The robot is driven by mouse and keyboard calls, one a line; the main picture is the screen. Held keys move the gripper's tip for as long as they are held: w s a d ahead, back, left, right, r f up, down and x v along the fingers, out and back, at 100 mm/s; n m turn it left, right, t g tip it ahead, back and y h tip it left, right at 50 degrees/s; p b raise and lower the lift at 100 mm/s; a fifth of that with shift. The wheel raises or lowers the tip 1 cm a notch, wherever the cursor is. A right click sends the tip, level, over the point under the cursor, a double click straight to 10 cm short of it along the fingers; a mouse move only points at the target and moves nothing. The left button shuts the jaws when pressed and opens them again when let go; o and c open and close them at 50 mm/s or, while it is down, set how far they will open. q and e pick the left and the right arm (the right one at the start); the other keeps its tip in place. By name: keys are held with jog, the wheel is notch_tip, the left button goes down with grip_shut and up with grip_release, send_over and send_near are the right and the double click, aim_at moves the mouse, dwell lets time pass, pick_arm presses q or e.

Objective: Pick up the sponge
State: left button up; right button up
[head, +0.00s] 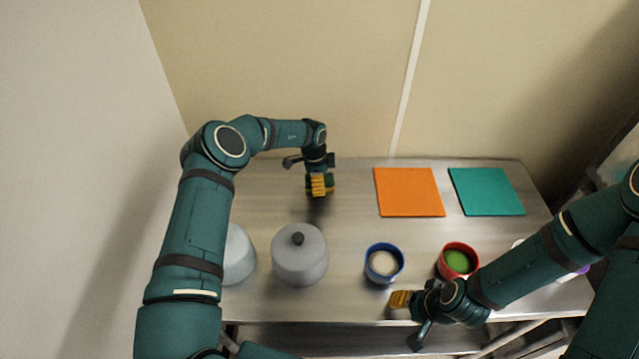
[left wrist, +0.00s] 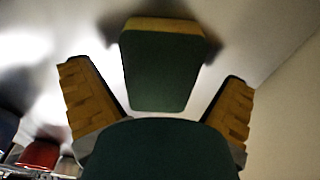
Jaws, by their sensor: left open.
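The sponge (left wrist: 160,68), dark green with a yellow layer, lies on the metal table ahead of my left gripper in the left wrist view. In the head view only a small green and yellow part of the sponge (head: 331,181) shows beside the fingers. My left gripper (head: 319,190) points down over it near the back of the table. Its yellow pads stand wide apart on either side of the sponge, with a visible gap on both sides. My right gripper (head: 401,299) is at the table's front edge, away from the sponge; its finger gap is not clear.
An orange mat (head: 409,192) and a teal mat (head: 486,191) lie at the back right. A grey lidded pot (head: 299,262), a pale rounded object (head: 238,256), a blue-rimmed bowl (head: 384,263) and a red bowl (head: 457,261) stand towards the front. A wall rises behind the table.

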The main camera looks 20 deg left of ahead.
pick_arm(q)
jog(key=shift+f, duration=0.2)
dwell(0.3)
jog(key=c, duration=0.8)
